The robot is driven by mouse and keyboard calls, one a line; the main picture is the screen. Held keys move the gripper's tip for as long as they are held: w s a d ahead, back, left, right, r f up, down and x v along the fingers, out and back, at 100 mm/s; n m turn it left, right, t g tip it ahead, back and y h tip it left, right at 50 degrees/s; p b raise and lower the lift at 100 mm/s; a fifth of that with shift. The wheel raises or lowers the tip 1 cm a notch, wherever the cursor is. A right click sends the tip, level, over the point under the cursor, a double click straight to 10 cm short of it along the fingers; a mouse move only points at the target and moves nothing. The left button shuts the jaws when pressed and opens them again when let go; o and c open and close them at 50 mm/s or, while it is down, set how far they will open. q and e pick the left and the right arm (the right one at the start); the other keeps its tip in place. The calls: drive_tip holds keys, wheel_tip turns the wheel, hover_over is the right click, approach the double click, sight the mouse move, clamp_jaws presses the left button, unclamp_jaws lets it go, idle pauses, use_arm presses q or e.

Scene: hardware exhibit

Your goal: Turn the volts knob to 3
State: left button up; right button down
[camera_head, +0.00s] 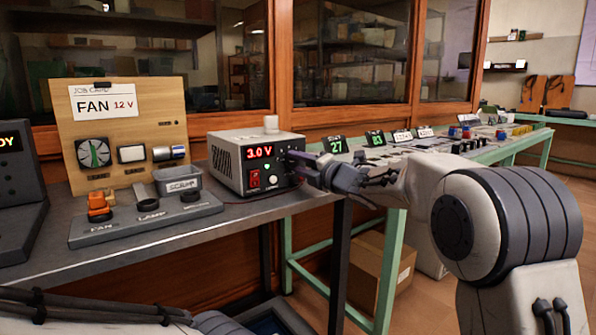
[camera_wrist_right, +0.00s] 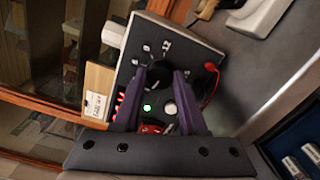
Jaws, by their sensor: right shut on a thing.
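The grey power supply box (camera_head: 229,168) sits on the bench with its red display (camera_head: 259,152) reading 3.0 V. Its black volts knob (camera_wrist_right: 155,74) shows in the right wrist view with small marks around it. My right gripper (camera_head: 296,158) reaches the front panel from the right. Its two purple fingers are shut on the knob, which they mostly hide in the head view. A lit green lamp (camera_wrist_right: 147,107) and a pale round knob (camera_wrist_right: 169,108) are below it. My left gripper is out of view; only part of that arm shows at the bottom left.
A wooden board with a "FAN 12 V" card (camera_head: 105,103) stands left of the supply. A grey panel (camera_head: 150,220) with plugs and a scrap bin (camera_head: 178,181) are in front. A green-framed bench (camera_head: 480,152) with meters stands to the right.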

drive_tip(key=shift+s+a+f+n, duration=0.1)
drive_tip(key=shift+a+n, duration=0.1)
drive_tip(key=shift+n, duration=0.3)
drive_tip(key=shift+c, duration=2.3)
unclamp_jaws()
drive_tip(key=shift+d, duration=0.1)
drive_tip(key=shift+d, duration=0.1)
drive_tip(key=shift+s+d, duration=0.15)
drive_tip(key=shift+s, duration=0.05)
drive_tip(key=v, duration=1)
drive_tip(key=shift+p, duration=0.35)
